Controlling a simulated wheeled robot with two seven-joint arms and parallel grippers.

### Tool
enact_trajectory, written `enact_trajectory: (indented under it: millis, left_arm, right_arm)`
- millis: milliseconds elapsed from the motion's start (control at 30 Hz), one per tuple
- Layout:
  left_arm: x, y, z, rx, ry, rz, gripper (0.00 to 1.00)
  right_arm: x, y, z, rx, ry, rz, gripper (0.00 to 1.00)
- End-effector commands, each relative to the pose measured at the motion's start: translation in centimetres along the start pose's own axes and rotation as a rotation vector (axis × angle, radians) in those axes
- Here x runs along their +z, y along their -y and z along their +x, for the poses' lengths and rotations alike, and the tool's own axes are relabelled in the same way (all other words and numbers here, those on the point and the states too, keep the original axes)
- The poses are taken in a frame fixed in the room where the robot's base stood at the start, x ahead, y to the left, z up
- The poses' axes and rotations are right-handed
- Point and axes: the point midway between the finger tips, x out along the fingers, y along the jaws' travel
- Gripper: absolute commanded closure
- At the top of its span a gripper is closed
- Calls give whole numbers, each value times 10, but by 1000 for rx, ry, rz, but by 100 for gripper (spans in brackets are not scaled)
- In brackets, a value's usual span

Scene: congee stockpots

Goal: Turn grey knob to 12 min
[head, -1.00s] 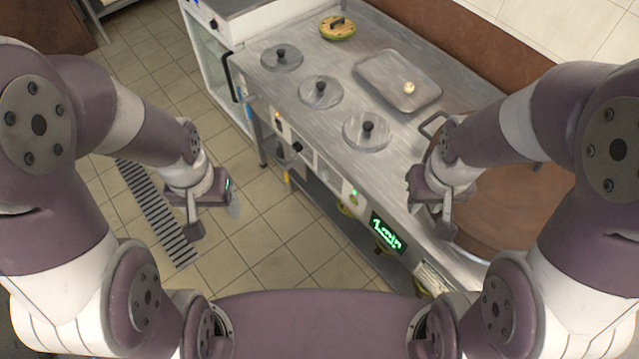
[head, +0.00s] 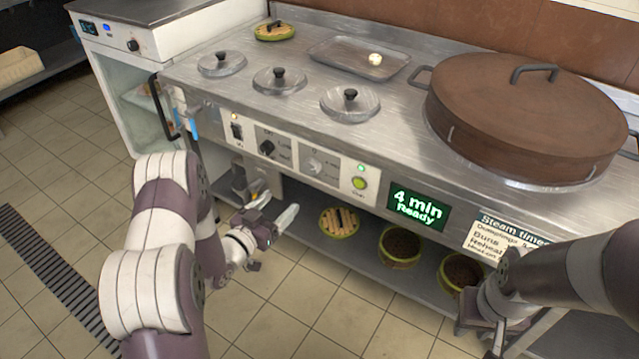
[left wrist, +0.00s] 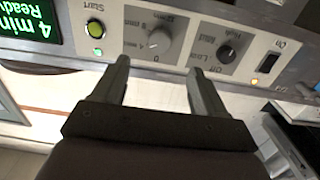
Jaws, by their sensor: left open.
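The grey knob (head: 316,163) is on the front panel of the steel counter, between a black knob (head: 267,147) and the green start button (head: 359,184). In the upside-down left wrist view the grey knob (left wrist: 160,42) shows just beyond and between my fingertips; its pointer setting is hard to read. My left gripper (head: 275,208) is open and empty, below and in front of the panel, apart from the knob; it also shows in the left wrist view (left wrist: 158,72). The display (head: 418,206) reads "4 min Ready". My right gripper (head: 492,325) hangs at lower right, its fingers unclear.
A large brown lid (head: 525,115) and several small steel lids (head: 350,103) sit on the counter, with a tray (head: 345,62) behind. A steam times label (head: 497,238) is right of the display. Bowls (head: 400,247) stand on the lower shelf. The floor at left is clear.

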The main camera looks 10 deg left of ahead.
Motion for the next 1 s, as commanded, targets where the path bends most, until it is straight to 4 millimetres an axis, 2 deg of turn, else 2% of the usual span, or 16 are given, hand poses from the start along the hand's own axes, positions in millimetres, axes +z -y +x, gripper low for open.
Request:
enact_trajectory:
  millis: [167, 400, 600, 733, 933, 967, 1000]
  left_arm:
    - [-5, -1, 22, 3, -35, 2, 28]
    - [-5, -1, 84, 3, -33, 2, 28]
    - [-8, 0, 118, 0, -32, 2, 28]
    - [-9, 0, 126, -2, -30, -1, 28]
    - [-10, 0, 126, -2, -29, -1, 28]
    - [-10, 0, 126, -2, -29, -1, 31]
    - [-10, 0, 126, -2, -29, 0, 44]
  right_arm:
    - [1, 0, 8, 0, 1, 0, 69]
    - [3, 0, 25, 0, 1, 0, 69]
    - [4, 0, 33, 0, 1, 0, 69]
    - [4, 0, 34, 0, 1, 0, 69]
    - [4, 0, 33, 0, 1, 0, 69]
    - [4, 0, 33, 0, 1, 0, 69]
    - [4, 0, 33, 0, 1, 0, 69]
